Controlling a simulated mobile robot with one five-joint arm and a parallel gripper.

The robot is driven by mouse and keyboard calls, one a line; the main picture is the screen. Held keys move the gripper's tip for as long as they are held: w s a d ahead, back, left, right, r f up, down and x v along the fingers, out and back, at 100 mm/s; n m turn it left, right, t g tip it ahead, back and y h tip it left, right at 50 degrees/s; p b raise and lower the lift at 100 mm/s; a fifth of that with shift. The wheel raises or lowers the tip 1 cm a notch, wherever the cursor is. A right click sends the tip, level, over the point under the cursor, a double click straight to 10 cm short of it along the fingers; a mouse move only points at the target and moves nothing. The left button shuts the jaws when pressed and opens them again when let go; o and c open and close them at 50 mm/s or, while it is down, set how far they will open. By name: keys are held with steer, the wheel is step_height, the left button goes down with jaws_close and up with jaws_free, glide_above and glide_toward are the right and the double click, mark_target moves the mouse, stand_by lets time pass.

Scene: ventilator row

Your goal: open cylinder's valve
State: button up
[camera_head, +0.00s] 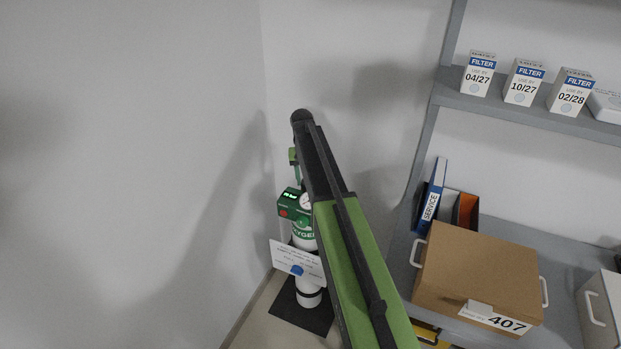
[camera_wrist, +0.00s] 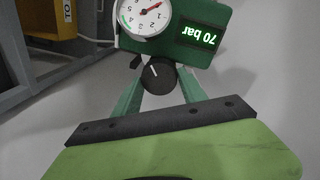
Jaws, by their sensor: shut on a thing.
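The oxygen cylinder (camera_head: 309,297) stands upright in the corner on a dark mat, partly hidden by my arm in the head view. Its green head unit (camera_head: 291,203) has a lit display, and a white card hangs in front of the cylinder. In the wrist view the green unit (camera_wrist: 190,45) shows a round gauge (camera_wrist: 143,14) and an upside-down readout of 70 bar. Below the gauge is a black valve knob (camera_wrist: 157,76) with a white mark. My gripper (camera_wrist: 160,74) is shut on this knob, one green finger on each side.
A grey shelf unit stands to the right with filter boxes (camera_head: 524,82), a blue SERVICE binder (camera_head: 432,195) and a brown box (camera_head: 478,275) marked 407. White walls meet close behind the cylinder. The left side is clear.

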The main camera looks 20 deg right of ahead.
steer(key=shift+w+m, duration=0.15)
steer(key=shift+m, duration=0.45)
steer(key=o, duration=1.4)
steer(key=shift+c, duration=0.2)
step_height(320, 180, up, 18)
steer(key=a+p, duration=0.1)
steer(key=p, duration=1.6)
steer(key=shift+w+f, duration=0.15)
steer(key=shift+f, duration=0.1)
steer(key=shift+a+f, duration=0.1)
